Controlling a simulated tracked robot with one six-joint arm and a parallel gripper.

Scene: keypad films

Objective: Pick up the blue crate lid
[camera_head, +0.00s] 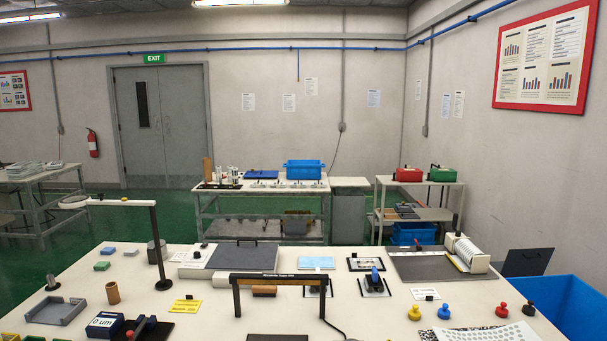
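A flat dark blue panel (261,174), which looks like the crate lid, lies on the far workbench (205,185). It is just left of an open-looking bright blue crate (304,170) on the same bench. The panel seems to lie flat, and a small dark bump shows on top. It is small in the picture, so its details are hard to tell. My gripper is not in view.
A wide white table (220,312) fills the foreground, with a black arch (277,281), a lamp-like black post (158,240) and many small parts. A blue bin (575,305) stands at its right. A shelf cart (455,190) stands right of the far bench. Green floor (110,220) is open at left.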

